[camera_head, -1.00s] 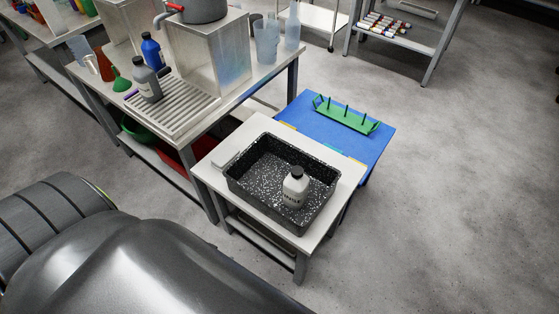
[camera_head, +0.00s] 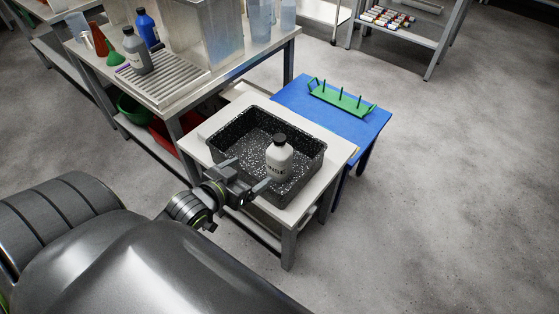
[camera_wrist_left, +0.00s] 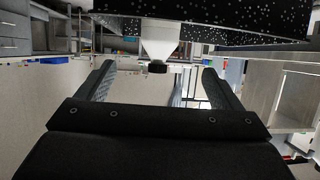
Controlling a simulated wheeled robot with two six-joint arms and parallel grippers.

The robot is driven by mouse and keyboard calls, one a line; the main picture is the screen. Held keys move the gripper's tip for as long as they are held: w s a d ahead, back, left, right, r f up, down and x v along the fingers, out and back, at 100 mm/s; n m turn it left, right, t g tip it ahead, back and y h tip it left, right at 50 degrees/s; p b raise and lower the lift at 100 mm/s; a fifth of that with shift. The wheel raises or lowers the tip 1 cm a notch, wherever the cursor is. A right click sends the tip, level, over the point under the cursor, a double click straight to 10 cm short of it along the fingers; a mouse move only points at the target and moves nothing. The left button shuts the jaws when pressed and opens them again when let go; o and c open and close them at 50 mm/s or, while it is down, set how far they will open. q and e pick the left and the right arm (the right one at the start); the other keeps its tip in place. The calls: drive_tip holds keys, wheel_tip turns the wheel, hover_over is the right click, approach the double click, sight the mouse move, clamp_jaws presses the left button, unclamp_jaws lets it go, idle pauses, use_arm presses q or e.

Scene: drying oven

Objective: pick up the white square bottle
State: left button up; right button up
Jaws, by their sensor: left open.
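The white square bottle (camera_head: 279,160) with a black cap stands upright in a black, white-speckled tray (camera_head: 312,168) on a small white table. My left gripper (camera_head: 245,175) is open and empty at the near left side of the tray, with its fingers pointing towards the bottle and a gap between them. In the left wrist view the picture looks upside down. There the bottle (camera_wrist_left: 160,40) hangs from the top with its cap down, between the directions of the two open fingers (camera_wrist_left: 158,72). The tray (camera_wrist_left: 235,32) crosses the top. My right gripper is not in view.
A blue table (camera_head: 360,125) with a green pegged rack (camera_head: 340,100) adjoins the white table (camera_head: 340,157). A steel bench (camera_head: 185,95) on the left holds a grey bottle (camera_head: 137,55), a blue bottle (camera_head: 147,30) and a metal box. The floor on the right is clear.

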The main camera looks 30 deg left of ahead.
sight(280, 153)
use_arm(q)
drive_tip(key=b+x, duration=0.1)
drive_tip(key=x, duration=1.4)
drive_tip(key=shift+w+f+b, duration=0.15)
drive_tip(key=shift+f+b, duration=0.15)
drive_tip(key=shift+b, duration=0.05)
drive_tip(key=c, duration=1.4)
drive_tip(key=shift+r, duration=0.1)
drive_tip(key=shift+c, duration=0.2)
drive_tip(key=shift+r, duration=0.1)
